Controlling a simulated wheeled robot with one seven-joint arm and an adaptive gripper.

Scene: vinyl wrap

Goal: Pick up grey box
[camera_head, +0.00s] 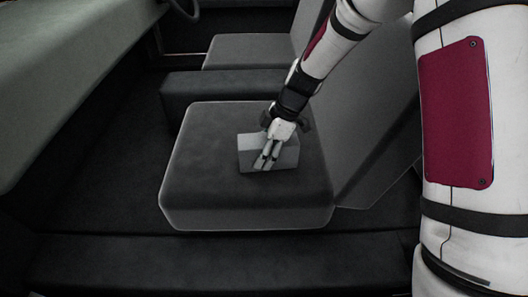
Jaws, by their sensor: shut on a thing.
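The grey box (250,160) is a small, flat-sided box on the dark grey seat cushion (205,185). It sits right of the middle of the cushion. I cannot tell whether it rests on the cushion or is slightly above it. My gripper (267,163) reaches down from the upper right and is shut on the box. Its fingers lie in front of the box and hide part of its middle. The far side of the box is hidden.
The seat backrest (375,150) rises at the right of the cushion. A dark armrest or console (235,88) stands behind it, with another seat (245,50) beyond. A steering wheel (185,8) shows at the top. The grey dashboard (70,70) runs along the left. The cushion's left part is clear.

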